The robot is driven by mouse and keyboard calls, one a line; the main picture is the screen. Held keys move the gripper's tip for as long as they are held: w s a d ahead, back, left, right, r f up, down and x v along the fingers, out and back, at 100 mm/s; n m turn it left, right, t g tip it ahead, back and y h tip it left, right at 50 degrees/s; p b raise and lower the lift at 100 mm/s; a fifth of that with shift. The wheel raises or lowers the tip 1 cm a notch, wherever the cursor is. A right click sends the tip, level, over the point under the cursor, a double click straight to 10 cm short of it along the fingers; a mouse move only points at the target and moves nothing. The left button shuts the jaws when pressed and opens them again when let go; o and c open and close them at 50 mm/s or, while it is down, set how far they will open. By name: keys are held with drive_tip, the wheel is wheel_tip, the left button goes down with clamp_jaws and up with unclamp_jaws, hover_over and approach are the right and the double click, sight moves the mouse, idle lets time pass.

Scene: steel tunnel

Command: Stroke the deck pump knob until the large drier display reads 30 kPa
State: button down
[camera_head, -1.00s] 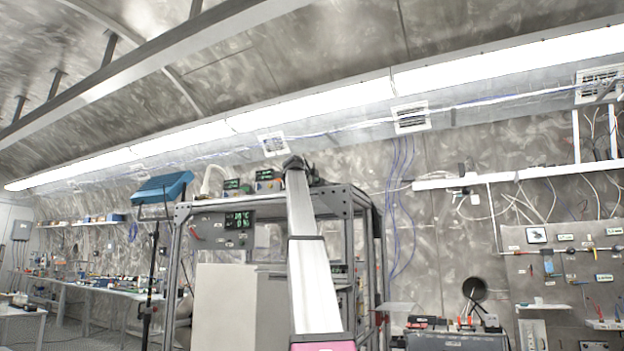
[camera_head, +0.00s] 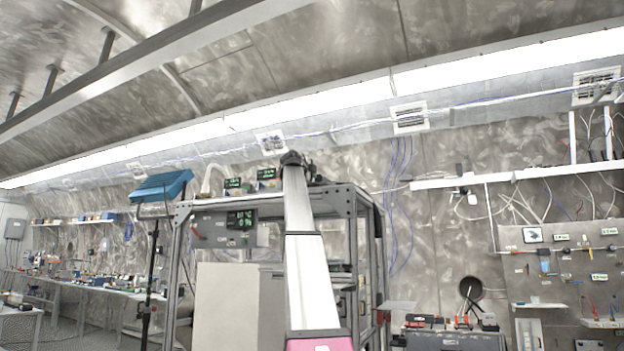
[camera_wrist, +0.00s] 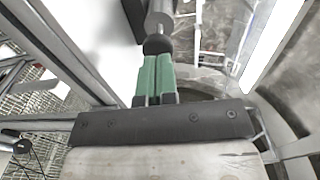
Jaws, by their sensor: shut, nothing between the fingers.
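My gripper (camera_wrist: 155,75) has green fingers pressed together with nothing between them. In the wrist view, a black rounded knob (camera_wrist: 158,44) on a grey metal cylinder (camera_wrist: 160,12) is just beyond the fingertips. I cannot tell whether the tips touch it. In the head view my arm rises in front of the rack, and its far end hides the fingers and the knob. A larger dark display with two lines of green characters (camera_head: 241,219) is on the rack's front panel. Smaller green displays (camera_head: 232,183) (camera_head: 267,174) stand on top. The readings are too small to read surely.
Workbenches (camera_head: 95,290) line the left wall. A tool panel (camera_head: 560,265) is at right. The ceiling (camera_head: 330,60) is overhead.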

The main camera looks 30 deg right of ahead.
drive_tip(key=v, duration=0.8)
drive_tip(key=shift+s, duration=0.25)
idle(0.8)
